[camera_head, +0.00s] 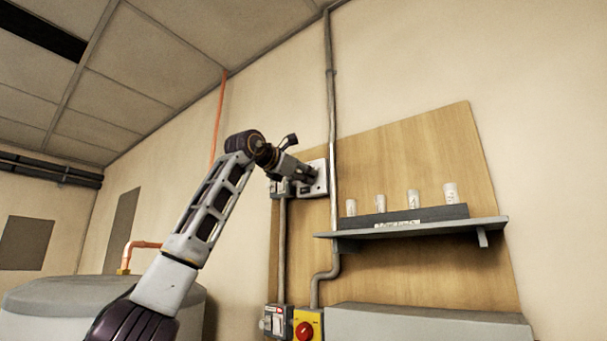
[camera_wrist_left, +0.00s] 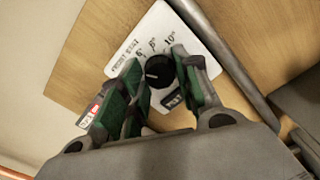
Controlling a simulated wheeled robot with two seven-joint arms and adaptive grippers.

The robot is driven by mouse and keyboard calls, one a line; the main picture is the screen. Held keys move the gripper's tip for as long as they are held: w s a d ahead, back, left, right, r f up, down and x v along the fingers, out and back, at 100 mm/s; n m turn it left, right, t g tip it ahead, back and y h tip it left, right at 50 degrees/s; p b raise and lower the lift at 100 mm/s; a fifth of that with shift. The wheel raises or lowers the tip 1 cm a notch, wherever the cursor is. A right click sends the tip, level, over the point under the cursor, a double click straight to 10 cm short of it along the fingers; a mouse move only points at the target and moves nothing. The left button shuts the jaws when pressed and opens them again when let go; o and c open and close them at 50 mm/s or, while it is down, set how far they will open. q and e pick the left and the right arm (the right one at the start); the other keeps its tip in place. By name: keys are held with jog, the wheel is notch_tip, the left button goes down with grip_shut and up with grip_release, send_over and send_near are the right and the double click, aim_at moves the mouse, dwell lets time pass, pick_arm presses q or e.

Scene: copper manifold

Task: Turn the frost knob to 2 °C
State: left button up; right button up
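The frost stat is a white plate (camera_wrist_left: 150,35) on the wooden board, with printed marks reading about 6°, 8° and 10°. Its round black knob (camera_wrist_left: 158,71) shows in the left wrist view; fingers hide the rest of the scale, and I cannot read the setting. My left gripper (camera_wrist_left: 158,78) is open, its green-padded fingers on either side of the knob. Whether the pads touch it I cannot tell. In the head view my left gripper (camera_head: 304,172) reaches the white plate (camera_head: 321,180) and hides the knob. My right gripper is not in view.
A grey conduit (camera_head: 332,120) runs just right of the plate. A shelf (camera_head: 420,228) with several white cups stands to its right. Below are a yellow box with a red knob (camera_head: 304,331) and a grey switch box (camera_head: 275,320). A grey tank (camera_head: 70,292) stands left.

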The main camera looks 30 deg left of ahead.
pick_arm(q)
jog(key=c, duration=0.4)
jog(key=shift+n, duration=0.4)
jog(key=shift+n+p, duration=0.6)
jog(key=shift+n, duration=1.9)
jog(key=o, duration=1)
jog(key=s+a, duration=0.1)
jog(key=s, duration=1.1)
